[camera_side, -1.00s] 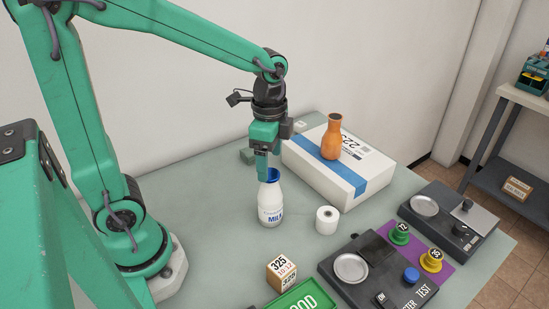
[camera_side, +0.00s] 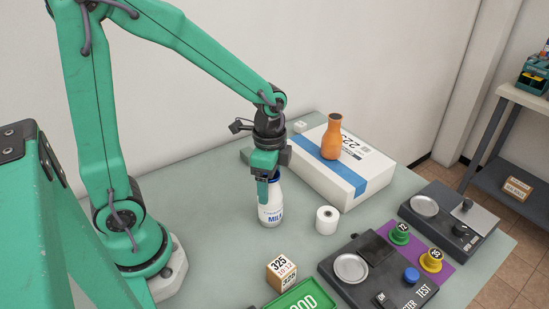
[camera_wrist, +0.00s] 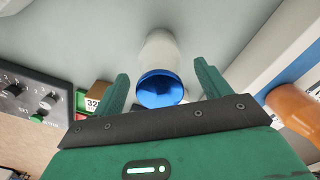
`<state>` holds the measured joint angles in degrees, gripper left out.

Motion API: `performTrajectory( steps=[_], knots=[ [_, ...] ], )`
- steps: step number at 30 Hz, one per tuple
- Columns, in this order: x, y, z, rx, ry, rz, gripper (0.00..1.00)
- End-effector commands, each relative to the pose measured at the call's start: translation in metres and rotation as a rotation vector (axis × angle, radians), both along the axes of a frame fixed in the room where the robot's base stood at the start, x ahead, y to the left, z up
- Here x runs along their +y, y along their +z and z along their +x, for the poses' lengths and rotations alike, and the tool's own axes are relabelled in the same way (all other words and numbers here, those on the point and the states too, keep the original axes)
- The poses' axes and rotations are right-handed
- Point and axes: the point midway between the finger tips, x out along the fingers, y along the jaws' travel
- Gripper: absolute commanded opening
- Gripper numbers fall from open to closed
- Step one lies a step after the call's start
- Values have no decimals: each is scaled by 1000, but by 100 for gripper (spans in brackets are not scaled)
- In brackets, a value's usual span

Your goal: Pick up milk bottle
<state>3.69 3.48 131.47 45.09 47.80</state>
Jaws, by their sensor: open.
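The milk bottle (camera_side: 271,212) is white with a blue "MILK" label and stands upright on the table in the side view. In the wrist view the milk bottle (camera_wrist: 160,62) shows its blue cap between my two fingers. My gripper (camera_side: 265,190) is open and lowered around the bottle's upper part, with a green finger in front of it in the side view. In the wrist view my gripper (camera_wrist: 162,88) has a finger on each side, with gaps to the cap. Part of the bottle's top is hidden by my gripper in the side view.
A white roll (camera_side: 327,220) stands close right of the bottle. A white box with blue tape (camera_side: 309,170) bears an orange bottle (camera_side: 332,138) behind. A numbered cube (camera_side: 281,272), a green tray (camera_side: 302,300) and a tester panel (camera_side: 352,294) lie in front.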

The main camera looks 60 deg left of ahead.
Motion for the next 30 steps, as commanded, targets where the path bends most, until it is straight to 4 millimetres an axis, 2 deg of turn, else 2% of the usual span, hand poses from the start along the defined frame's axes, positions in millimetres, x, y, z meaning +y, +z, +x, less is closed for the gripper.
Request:
performTrajectory(
  steps=[6, 20, 30],
  knots=[
    [0, -11, 0, 0, 0, 0, 76],
    [0, -11, 0, -1, 0, 0, 76],
    [0, -11, 0, -1, 0, 0, 9]
  ],
)
